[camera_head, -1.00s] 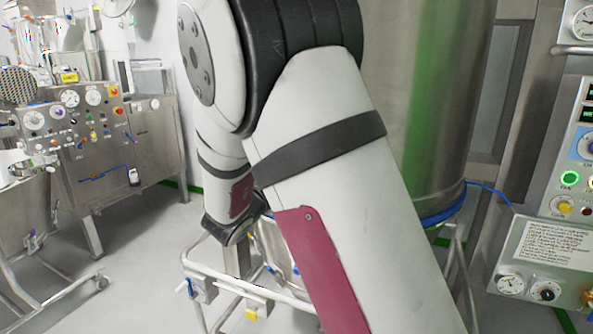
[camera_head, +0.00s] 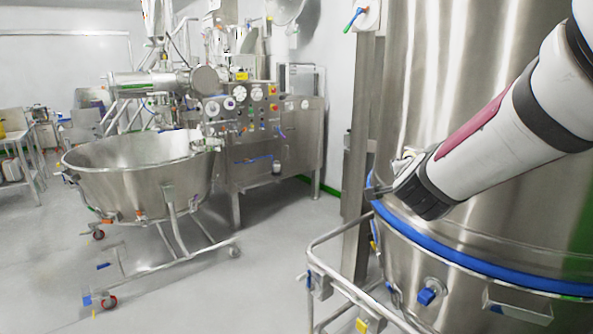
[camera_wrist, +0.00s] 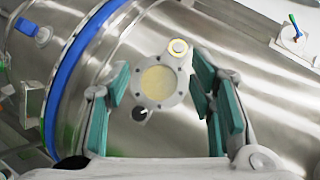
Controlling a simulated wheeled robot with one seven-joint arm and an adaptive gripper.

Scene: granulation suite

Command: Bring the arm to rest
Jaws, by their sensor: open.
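My arm enters the head view from the right edge and slopes down to the left across a large steel vessel (camera_head: 440,60). The fingers are mostly hidden behind my wrist in that view. In the wrist view my gripper (camera_wrist: 158,115) is open, with its teal-padded fingers spread wide and nothing held between them. Behind the fingers is the curved steel wall of the vessel, with a round flanged port (camera_wrist: 160,82) showing in the gap. I cannot tell how far the fingers are from the wall.
A blue band (camera_head: 480,262) circles the vessel low down, above a tubular rail (camera_head: 350,290). A wheeled steel bowl (camera_head: 140,180) stands at left, before a gauge cabinet (camera_head: 275,150). A valve with a coloured handle (camera_head: 353,18) is on the post. Floor between bowl and vessel is clear.

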